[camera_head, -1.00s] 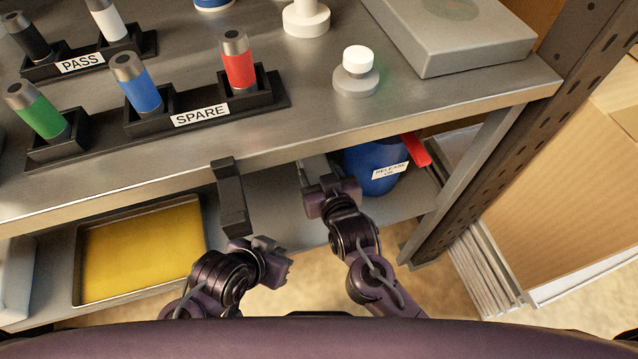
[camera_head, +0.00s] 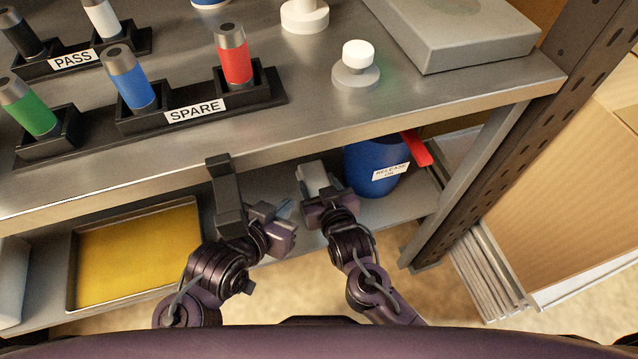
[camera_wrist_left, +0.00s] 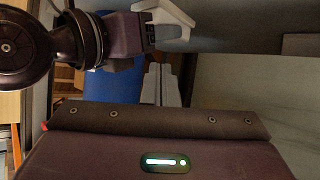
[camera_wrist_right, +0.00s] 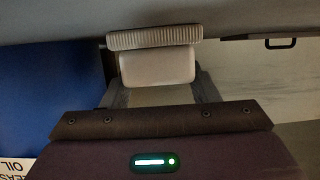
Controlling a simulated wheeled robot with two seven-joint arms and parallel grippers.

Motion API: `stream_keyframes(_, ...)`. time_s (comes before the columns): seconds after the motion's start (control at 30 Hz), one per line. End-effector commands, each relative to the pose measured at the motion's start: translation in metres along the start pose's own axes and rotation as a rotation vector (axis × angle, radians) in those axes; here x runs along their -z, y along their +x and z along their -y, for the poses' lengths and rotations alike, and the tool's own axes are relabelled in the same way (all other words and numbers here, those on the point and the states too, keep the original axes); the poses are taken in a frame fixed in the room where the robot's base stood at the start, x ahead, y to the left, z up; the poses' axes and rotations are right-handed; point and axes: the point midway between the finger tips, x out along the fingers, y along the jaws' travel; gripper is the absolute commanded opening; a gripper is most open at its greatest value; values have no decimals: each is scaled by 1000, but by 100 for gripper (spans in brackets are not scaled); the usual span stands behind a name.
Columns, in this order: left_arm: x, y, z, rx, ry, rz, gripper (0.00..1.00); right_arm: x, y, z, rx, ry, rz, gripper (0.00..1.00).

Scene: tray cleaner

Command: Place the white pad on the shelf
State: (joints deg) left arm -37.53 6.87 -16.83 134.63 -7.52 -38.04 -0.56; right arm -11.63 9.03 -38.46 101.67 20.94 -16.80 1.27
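The white pad (camera_wrist_right: 157,66), a pale block with a ribbed edge, sits between the fingers of my right gripper (camera_wrist_right: 160,92) in the right wrist view. In the head view my right gripper (camera_head: 316,180) holds this pale block below the bench front edge, left of the blue bucket. My left gripper (camera_head: 286,212) is lower and to the left of it, with nothing visible in it. In the left wrist view its fingers (camera_wrist_left: 162,82) are close together, and my right gripper shows above them. The lower shelf (camera_head: 392,210) runs under the bench top.
A tray with a yellow surface (camera_head: 140,250) lies at the left. A dark bracket (camera_head: 226,195) hangs from the bench edge near my left gripper. A dark post (camera_head: 490,150) stands at right.

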Motion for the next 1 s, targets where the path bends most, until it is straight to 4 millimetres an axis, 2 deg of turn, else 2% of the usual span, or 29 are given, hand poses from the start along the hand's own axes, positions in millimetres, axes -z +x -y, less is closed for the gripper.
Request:
stream_keyframes(0.03,1,0,0,0,0,-4,0,0,0,0,0,0,1,59)
stream_keyframes(0.17,1,0,0,0,0,-3,0,0,0,0,0,1,1,76)
stream_keyframes(0.57,-1,-1,0,0,0,12,0,2,-4,0,0,1,1,76)
stream_keyframes(0.87,-69,-14,-7,-14,-13,305,0,3,-31,0,1,1,2,76)
stream_keyframes(1.0,-98,-28,-7,-15,-19,465,0,4,-58,1,1,0,3,76)
